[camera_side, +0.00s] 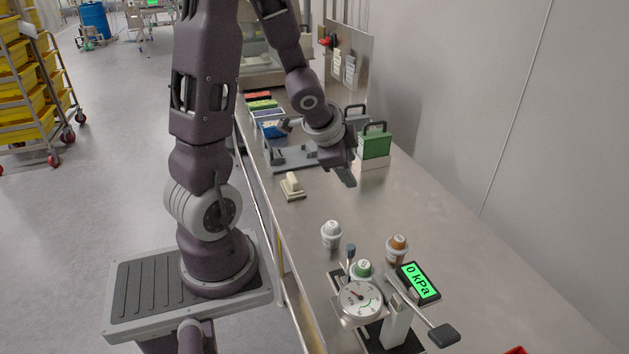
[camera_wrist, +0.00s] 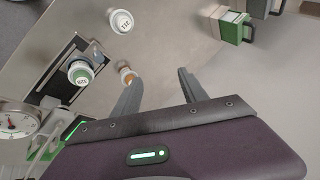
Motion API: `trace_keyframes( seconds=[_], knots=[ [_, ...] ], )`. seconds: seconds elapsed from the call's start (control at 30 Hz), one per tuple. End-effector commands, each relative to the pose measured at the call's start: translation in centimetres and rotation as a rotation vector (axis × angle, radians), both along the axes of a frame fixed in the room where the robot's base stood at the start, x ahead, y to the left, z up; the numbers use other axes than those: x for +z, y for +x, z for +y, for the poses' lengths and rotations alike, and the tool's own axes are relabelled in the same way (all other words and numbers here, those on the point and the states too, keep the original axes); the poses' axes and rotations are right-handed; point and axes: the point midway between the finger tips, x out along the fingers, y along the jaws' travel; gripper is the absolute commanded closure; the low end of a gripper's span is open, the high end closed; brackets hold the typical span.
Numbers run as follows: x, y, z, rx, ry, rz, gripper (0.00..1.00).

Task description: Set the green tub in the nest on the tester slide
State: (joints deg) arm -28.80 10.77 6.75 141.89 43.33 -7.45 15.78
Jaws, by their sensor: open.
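The green-lidded tub (camera_side: 362,268) stands upright at the tester (camera_side: 397,325), behind the round dial. In the wrist view, the green tub (camera_wrist: 80,73) appears to sit on the dark slide plate (camera_wrist: 90,48). It covers what is under it, so I cannot tell whether it is fully seated in a nest. My gripper (camera_side: 346,178) is open and empty, above the bench and well behind the tubs. The wrist view shows the two fingers (camera_wrist: 160,80) apart with nothing between them.
The tester display (camera_side: 419,282) reads 0 kPa. A green box (camera_side: 375,144) and a cream block (camera_side: 292,186) stand farther back. The mid-bench is clear.

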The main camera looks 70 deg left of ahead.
Motion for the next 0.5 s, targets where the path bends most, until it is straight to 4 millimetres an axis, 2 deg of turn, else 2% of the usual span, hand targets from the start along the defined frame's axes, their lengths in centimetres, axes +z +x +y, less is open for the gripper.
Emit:
trace_keyframes(
  seconds=[0.03, 0.1, 0.17, 0.2, 0.3, 0.33, 0.4, 0.5],
  knots=[
    [3.6, -0.2, -1.8, 0.068, 0.009, -0.043, 0.49],
    [7.5, -2.2, -5.2, 0.184, -0.048, -0.081, 0.49],
    [9.9, -4.6, -8.6, 0.257, -0.133, -0.102, 0.49],
    [10.9, -6.5, -10.9, 0.289, -0.198, -0.104, 0.49],
    [12.5, -10.8, -15.6, 0.32, -0.346, -0.086, 0.49],
    [12.7, -11.9, -16.6, 0.321, -0.38, -0.076, 0.49],
    [13.0, -13.8, -18.3, 0.32, -0.438, -0.055, 0.49],
    [13.1, -14.9, -19.3, 0.32, -0.47, -0.038, 0.49]
  ],
)
